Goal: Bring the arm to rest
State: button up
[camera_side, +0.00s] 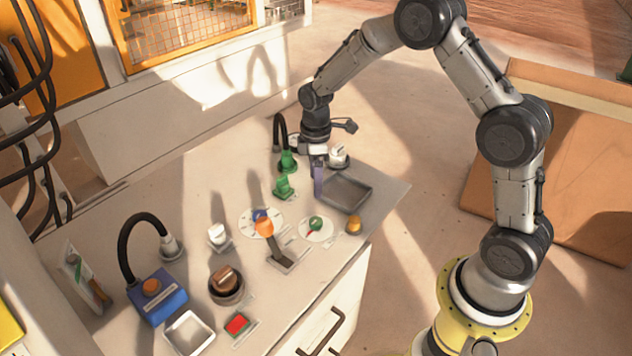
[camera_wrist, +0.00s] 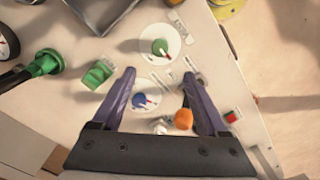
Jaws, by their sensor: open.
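My gripper (camera_side: 311,172) hangs from the arm over the far right part of the worktop in the side view. In the wrist view, its two purple fingers (camera_wrist: 158,78) are spread apart with nothing held between them. Below them are a dial with a blue knob (camera_wrist: 139,99) and an orange-topped lever (camera_wrist: 184,119). In the side view, the orange lever (camera_side: 265,227) stands in front of the gripper. A green block-like fitting (camera_side: 283,187) is just left of the fingers. Whether the fingers touch anything below is hard to tell.
A grey tray (camera_side: 359,201) lies right of the gripper. A green-knobbed dial (camera_side: 316,223), a yellow knob (camera_side: 354,224), a blue box with an orange button (camera_side: 151,287) and a red button (camera_side: 237,324) are on the worktop. Free floor lies beyond its right edge.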

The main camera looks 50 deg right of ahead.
notch_tip(320, 180, up, 13)
jog(key=a+t, duration=0.2)
jog(key=t, duration=0.1)
jog(key=s+a+r+m+t, duration=0.1)
jog(key=s+a+r+t, duration=0.1)
jog(key=s+r, duration=0.65)
jog(key=s+a+m, duration=0.1)
jog(key=s+m, duration=0.7)
jog(key=s, duration=1)
jog(key=shift+s+a+f+t, duration=0.2)
jog(key=shift+s+f+t, duration=0.1)
jog(key=shift+s+f, duration=0.1)
jog(key=shift+o, duration=0.4)
